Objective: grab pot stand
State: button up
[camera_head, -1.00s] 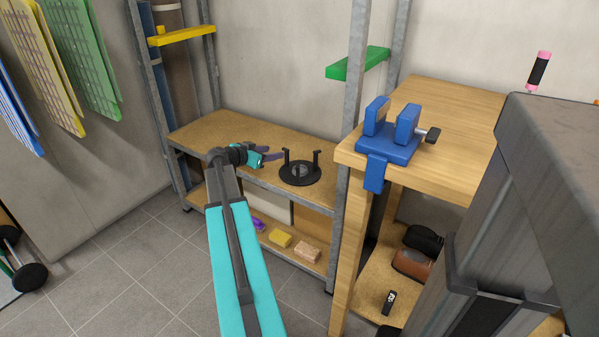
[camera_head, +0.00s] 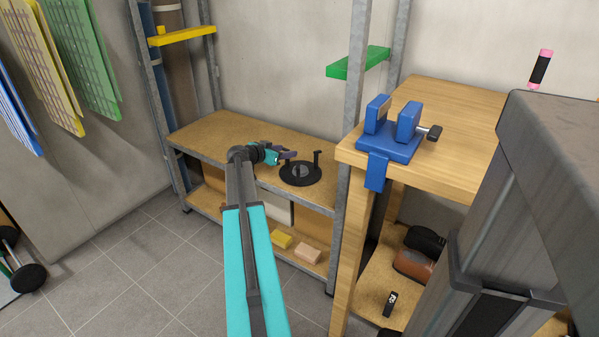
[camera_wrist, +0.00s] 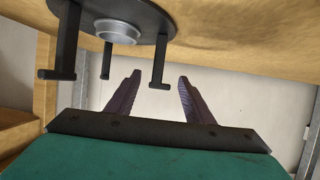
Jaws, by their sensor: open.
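The pot stand is a black round disc with a grey ring in its middle and upright posts with short bent ends. In the head view the pot stand (camera_head: 300,174) stands on the upper board of the low shelf. My gripper (camera_head: 290,154) is just left of it, open and empty, its purple fingers at the near-left post, which they mostly hide. In the wrist view the picture is inverted, and the pot stand (camera_wrist: 118,32) hangs from the top. One post lines up between the fingertips of my gripper (camera_wrist: 158,79); contact cannot be told.
The low shelf (camera_head: 215,129) has clear board left of the stand. A metal upright (camera_head: 349,125) and a workbench (camera_head: 455,110) with a blue vise (camera_head: 388,145) rise to the right. A yellow block (camera_head: 281,239) and a pinkish block (camera_head: 307,253) lie on the lower board.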

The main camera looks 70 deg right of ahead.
jog(key=shift+b+x, duration=0.6)
jog(key=shift+x, duration=2)
jog(key=shift+w, duration=0.1)
grip_shut()
